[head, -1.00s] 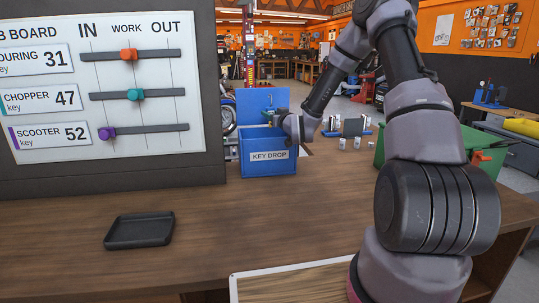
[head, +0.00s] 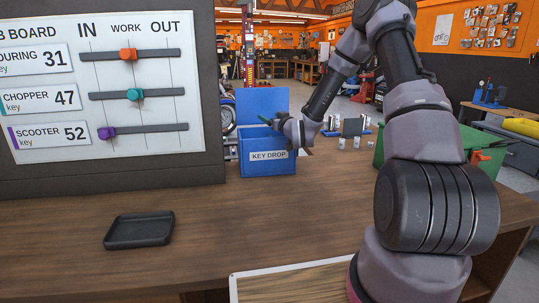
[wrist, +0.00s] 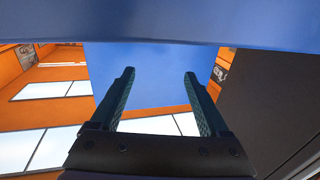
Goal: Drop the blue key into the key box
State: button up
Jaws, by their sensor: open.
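The key box (head: 268,163) is a blue bin labelled KEY DROP, standing on the wooden counter with its blue lid raised behind it. My gripper (head: 265,119) is at the box's upper right, with its fingers pointing left over the box opening. In the wrist view my gripper (wrist: 159,73) is open, its two dark teal fingers apart with nothing seen between them. A blue surface fills the space beyond the fingers, and a blue band crosses the top of the wrist view. The blue key is not visible in any view; the inside of the box is hidden.
An empty-looking black tray (head: 139,230) lies on the counter (head: 215,215) at the front left. The job board (head: 110,85) stands upright left of the box. A green box (head: 380,150) is to the right, partly behind my arm. The counter before the key box is clear.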

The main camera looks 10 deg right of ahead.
jog(key=v, duration=1)
jog(key=shift+s, duration=0.1)
jog(key=s+d+r+m+g+h, duration=0.2)
jog(key=s+r+g, duration=0.1)
jog(key=s+r, duration=0.25)
jog(key=s+d+r+m+g+h, duration=0.1)
jog(key=s+d+r+g+h, duration=0.15)
jog(key=s+r, duration=0.35)
jog(key=s+r+m+g+y, duration=0.1)
jog(key=s+r+m+g, duration=0.1)
jog(key=s, duration=0.9)
jog(key=s+a+r+m+g+y, duration=0.1)
jog(key=s+r, duration=0.4)
jog(key=s, duration=0.7)
jog(key=shift+a+m+g, duration=0.3)
jog(key=shift+m+g, duration=0.3)
jog(key=shift+g, duration=0.35)
jog(key=shift+w, duration=0.1)
